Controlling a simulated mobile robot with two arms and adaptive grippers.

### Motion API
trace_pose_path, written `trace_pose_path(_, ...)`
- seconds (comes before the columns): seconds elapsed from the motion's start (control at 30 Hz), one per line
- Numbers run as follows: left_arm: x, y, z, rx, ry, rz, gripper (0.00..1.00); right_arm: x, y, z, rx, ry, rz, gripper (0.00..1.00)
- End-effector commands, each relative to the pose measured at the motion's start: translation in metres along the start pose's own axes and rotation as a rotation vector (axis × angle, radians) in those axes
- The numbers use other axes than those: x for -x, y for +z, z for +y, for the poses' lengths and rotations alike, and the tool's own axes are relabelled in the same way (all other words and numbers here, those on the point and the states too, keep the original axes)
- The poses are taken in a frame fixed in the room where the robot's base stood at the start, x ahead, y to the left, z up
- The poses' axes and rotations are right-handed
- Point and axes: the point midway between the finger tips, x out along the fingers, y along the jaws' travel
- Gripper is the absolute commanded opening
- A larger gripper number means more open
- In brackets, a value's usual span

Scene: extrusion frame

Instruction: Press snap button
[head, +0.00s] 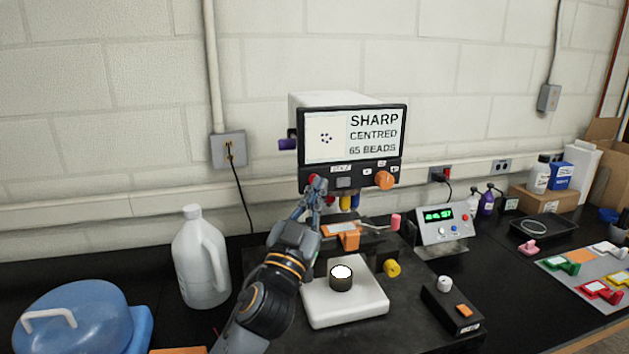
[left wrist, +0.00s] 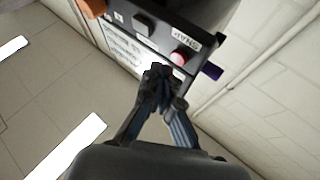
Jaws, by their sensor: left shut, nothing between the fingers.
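The snap button is a red button (left wrist: 178,58) beside a label reading SNAP, on the dark front panel of the screen unit. In the head view the red button (head: 312,179) shows at the panel's lower left, partly covered by my gripper. The screen (head: 340,137) reads SHARP, CENTRED, 65 BEADS. My left gripper (head: 314,192) is shut and empty, its fingertips just in front of the red button. In the left wrist view the fingertips (left wrist: 160,74) lie close beside the button. I cannot tell whether they touch it. My right gripper is not in view.
An orange knob (head: 384,180) and a grey button (head: 344,182) share the panel. Below stand a stage with an orange clip (head: 349,240) and a white base with a round lamp (head: 341,277). A white jug (head: 200,258) stands left; a readout box (head: 443,226) stands right.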

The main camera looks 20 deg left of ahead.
Motion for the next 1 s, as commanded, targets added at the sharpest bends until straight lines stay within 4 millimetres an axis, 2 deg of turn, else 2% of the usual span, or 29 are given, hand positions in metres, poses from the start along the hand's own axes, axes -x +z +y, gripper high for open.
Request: trace_pose_path(1.0, -0.0059, 0.0041, -0.0042, 0.0, 0.0, 0.0, 0.0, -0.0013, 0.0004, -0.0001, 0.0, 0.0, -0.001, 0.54)
